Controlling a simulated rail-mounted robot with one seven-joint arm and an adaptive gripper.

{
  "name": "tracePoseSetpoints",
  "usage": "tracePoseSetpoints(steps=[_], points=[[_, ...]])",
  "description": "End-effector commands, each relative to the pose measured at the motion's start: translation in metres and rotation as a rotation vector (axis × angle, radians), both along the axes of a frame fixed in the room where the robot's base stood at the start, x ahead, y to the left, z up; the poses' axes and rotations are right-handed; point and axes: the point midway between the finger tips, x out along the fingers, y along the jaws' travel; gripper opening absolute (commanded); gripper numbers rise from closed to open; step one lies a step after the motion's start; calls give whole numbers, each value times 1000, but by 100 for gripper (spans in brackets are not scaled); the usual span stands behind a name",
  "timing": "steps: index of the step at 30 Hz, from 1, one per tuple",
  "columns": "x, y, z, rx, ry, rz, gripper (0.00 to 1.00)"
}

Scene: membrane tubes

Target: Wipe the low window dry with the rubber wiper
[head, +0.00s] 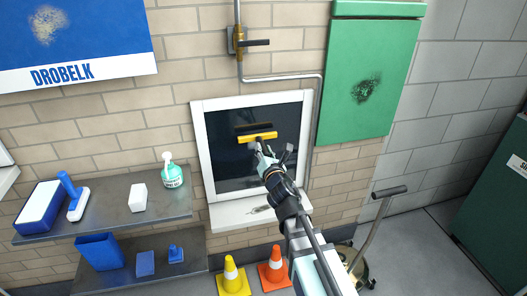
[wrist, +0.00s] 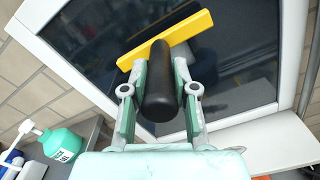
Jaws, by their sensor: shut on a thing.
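The low window (head: 250,165) has a white frame and dark glass, and it fills much of the wrist view (wrist: 240,62). My gripper (head: 266,154) is in front of the glass. In the wrist view my gripper (wrist: 161,75) is shut on the black handle of the rubber wiper (wrist: 160,92). The wiper's yellow head (head: 258,138) lies across the upper middle of the pane, slightly tilted, with a dark reflection or shadow just above it. I cannot tell whether its rubber edge touches the glass. Water on the pane is too faint to make out.
A pale sill (head: 235,215) juts out below the window. A green cabinet (head: 350,75) and a pipe are at right. Yellow and orange cones (head: 277,270) stand below.

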Motion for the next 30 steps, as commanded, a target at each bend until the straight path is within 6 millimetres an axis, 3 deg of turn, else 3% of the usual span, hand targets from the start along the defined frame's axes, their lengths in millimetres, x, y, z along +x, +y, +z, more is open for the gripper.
tracePoseSetpoints(steps=[30], points=[[9, 3, 0, 0, -1, 0, 0]])
